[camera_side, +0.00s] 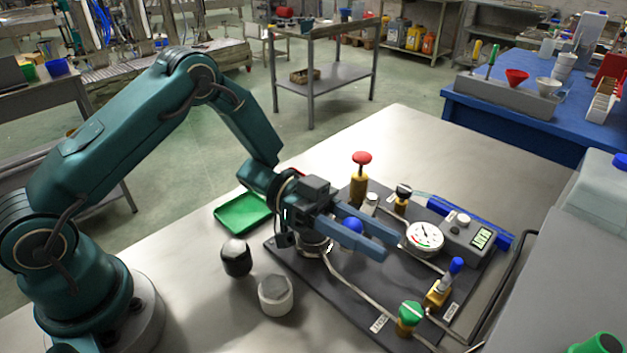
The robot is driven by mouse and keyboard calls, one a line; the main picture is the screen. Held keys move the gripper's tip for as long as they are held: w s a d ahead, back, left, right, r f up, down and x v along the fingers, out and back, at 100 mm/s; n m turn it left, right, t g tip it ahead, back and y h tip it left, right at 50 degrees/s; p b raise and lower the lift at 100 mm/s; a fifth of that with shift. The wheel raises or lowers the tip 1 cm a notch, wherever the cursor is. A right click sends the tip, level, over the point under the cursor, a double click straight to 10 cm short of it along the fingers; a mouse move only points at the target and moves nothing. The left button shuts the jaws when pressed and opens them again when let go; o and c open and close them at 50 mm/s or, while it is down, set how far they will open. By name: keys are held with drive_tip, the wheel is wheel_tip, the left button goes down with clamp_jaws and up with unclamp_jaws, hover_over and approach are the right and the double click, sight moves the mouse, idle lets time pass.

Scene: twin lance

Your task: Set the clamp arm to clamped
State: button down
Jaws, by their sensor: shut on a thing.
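My gripper (388,246) reaches in from the left, low over the dark base plate (285,248). Its two long blue-grey fingers lie on either side of a blue ball knob (348,229), and it is shut on this knob. The knob looks like the end of the clamp arm's handle, but I cannot make out the rest of that arm. My fingers and wrist hide most of it. A round metal fitting (313,246) shows just below my gripper, with a bent metal tube running from it toward the front right.
The plate also carries a red-topped valve (361,170), a dial gauge (425,237), a digital readout box (469,235), a blue-handled valve (443,284) and a green-knobbed valve (409,316). A green tray (243,213), black jar (236,258) and white-bodied jar (275,295) stand left of it.

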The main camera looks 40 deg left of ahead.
drive_tip(key=c, duration=0.5)
unclamp_jaws()
drive_tip(key=shift+c, duration=0.2)
drive_tip(key=shift+s+a, duration=0.15)
drive_tip(key=shift+a, duration=1.15)
drive_tip(key=shift+s+a, duration=0.15)
drive_tip(key=shift+a, duration=1.15)
